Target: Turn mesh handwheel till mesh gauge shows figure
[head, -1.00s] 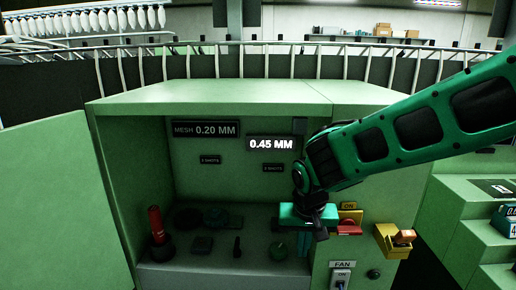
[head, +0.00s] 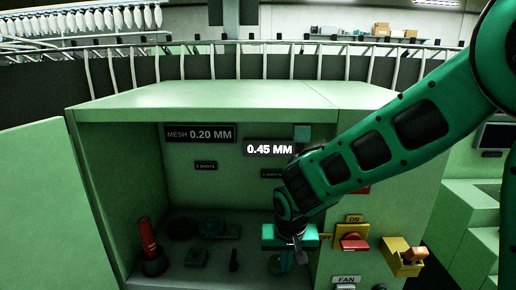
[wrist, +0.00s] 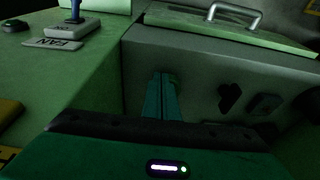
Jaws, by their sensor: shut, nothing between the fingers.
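In the head view a dark plate (head: 200,134) at the back of the open green cabinet reads MESH 0.20 MM. To its right a lit display (head: 269,149) reads 0.45 MM.
A red-handled lever (head: 148,238) stands at the panel's left. Right of the opening are a red knob (head: 352,242) under an ON label and a yellow box (head: 403,257). A FAN switch (wrist: 73,15) and a metal handle (wrist: 235,14) show in the wrist view. The cabinet's left door stands open.

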